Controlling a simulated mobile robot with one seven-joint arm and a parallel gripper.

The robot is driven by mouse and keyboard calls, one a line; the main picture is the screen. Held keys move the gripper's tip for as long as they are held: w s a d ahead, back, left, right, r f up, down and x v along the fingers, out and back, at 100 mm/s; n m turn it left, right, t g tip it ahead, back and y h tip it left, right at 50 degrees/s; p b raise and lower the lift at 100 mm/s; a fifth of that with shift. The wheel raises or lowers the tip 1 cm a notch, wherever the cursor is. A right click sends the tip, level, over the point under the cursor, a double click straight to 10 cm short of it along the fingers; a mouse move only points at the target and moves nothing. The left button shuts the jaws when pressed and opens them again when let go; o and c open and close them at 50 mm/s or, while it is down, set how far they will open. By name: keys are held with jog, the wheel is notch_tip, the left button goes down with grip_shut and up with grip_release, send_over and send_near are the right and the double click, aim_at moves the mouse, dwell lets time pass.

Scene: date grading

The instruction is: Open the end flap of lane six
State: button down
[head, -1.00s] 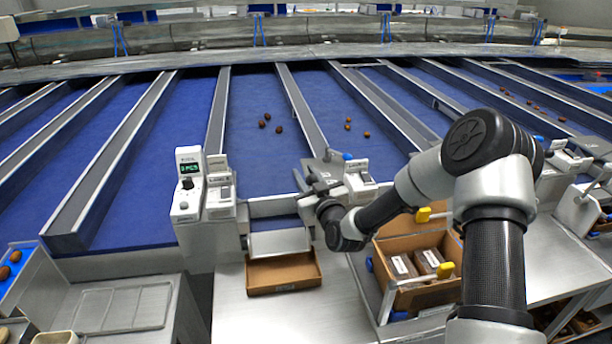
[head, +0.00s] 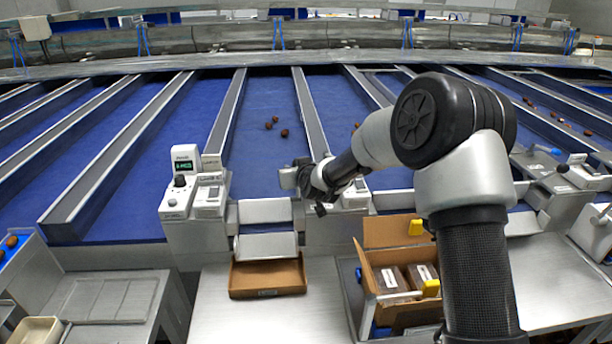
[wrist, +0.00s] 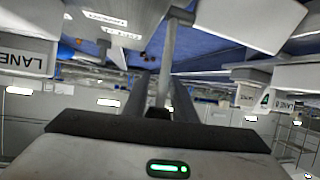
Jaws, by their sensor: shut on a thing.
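In the head view, my gripper (head: 296,178) is at the front end of a blue lane, by the right-hand housing. In the wrist view, my gripper (wrist: 161,98) has its two dark fingers closed around a slim grey metal bar (wrist: 168,60), which looks like a lever. Whether the flap is open is unclear. A lane sign (wrist: 25,60) at the left has an unclear number.
A shallow cardboard tray (head: 267,292) sits under the chute. An open carton (head: 372,240) with packs stands to the right. A control unit with a green display (head: 184,166) stands left of the lane end. Several dates (head: 284,133) lie on the lane.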

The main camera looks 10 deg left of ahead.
jog(key=shift+g+h, duration=0.3)
jog(key=shift+g, duration=0.4)
jog(key=w+f+b, duration=0.3)
jog(key=shift+w+a, duration=0.15)
jog(key=shift+a, duration=0.15)
jog(key=shift+d+f, duration=0.1)
jog(key=shift+f, duration=0.25)
jog(key=c, duration=1.6)
grip_release()
jog(key=shift+o, duration=0.2)
jog(key=shift+r, duration=0.35)
jog(key=b+v, duration=0.1)
jog(key=v, duration=1.6)
jog(key=shift+b, duration=0.4)
